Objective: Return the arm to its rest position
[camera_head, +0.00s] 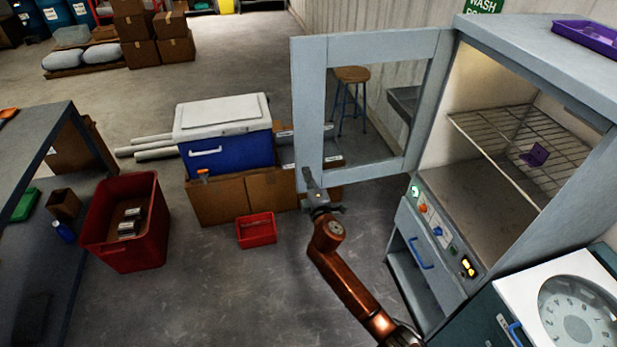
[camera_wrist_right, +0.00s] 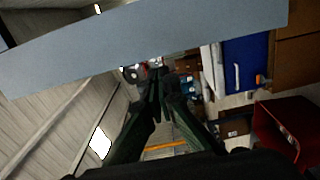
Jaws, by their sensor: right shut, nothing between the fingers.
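My right arm reaches up from the lower right in the head view. Its right gripper (camera_head: 308,178) is shut and empty beside the lower left corner of the open oven door (camera_head: 309,110). In the right wrist view the gripper fingers (camera_wrist_right: 158,85) are together, with nothing between them. A pale grey bar, which looks like the door frame (camera_wrist_right: 150,45), crosses close above them; I cannot tell whether they touch. The grey oven (camera_head: 440,225) stands open at the right, with a purple piece (camera_head: 536,154) on its wire shelf (camera_head: 500,140). My left gripper is out of view.
A blue cooler (camera_head: 228,155) sits on cardboard boxes (camera_head: 220,200) left of the door. A small red bin (camera_head: 256,230) and a larger red bin (camera_head: 130,250) stand on the floor. A white-topped machine (camera_head: 545,290) is at the lower right. The floor between is clear.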

